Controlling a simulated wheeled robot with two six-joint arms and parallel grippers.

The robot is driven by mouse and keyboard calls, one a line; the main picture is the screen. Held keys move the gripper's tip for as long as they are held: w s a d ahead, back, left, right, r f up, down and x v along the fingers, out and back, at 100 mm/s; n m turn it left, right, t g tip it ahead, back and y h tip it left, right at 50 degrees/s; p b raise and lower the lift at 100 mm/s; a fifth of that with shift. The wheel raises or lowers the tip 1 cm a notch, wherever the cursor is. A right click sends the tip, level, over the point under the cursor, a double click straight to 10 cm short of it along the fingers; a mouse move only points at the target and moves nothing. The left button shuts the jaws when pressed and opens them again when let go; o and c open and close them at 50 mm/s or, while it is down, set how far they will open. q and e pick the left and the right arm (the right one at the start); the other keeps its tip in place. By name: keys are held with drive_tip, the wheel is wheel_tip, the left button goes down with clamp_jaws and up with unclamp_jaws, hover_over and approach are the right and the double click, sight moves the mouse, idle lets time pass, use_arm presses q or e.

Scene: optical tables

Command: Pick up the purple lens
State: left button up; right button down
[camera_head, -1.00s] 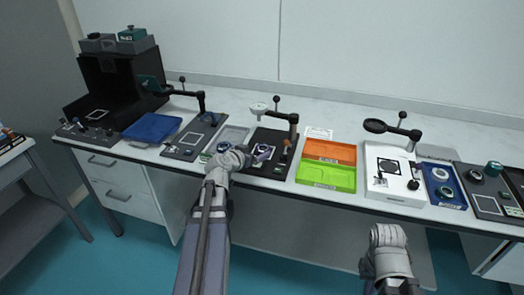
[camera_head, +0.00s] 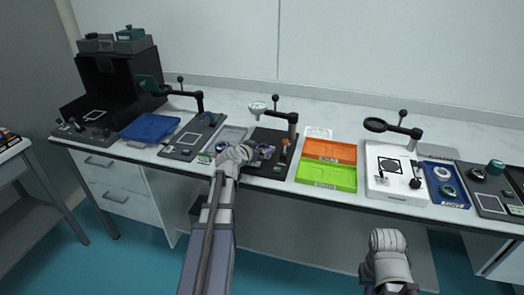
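A small purple lens (camera_head: 265,150) shows on the dark base plate (camera_head: 262,169) of the middle lens stand, close to the right of my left gripper (camera_head: 245,153). The gripper's wrist hides part of this area, so I cannot tell whether the fingers touch the lens or whether they are open or shut. My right arm's end (camera_head: 387,240) is low in front of the table, away from the lens; its fingers cannot be made out.
An orange tray (camera_head: 330,147) and a green tray (camera_head: 327,182) lie right of the middle stand. A white stand base (camera_head: 390,188) is further right. Magnifier arms (camera_head: 280,115) overhang the plates.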

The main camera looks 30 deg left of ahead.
use_arm(q)
drive_tip(key=c, duration=1.2)
drive_tip(key=shift+o, duration=0.2)
wheel_tip(320, 180, up, 10)
drive_tip(key=p, duration=1)
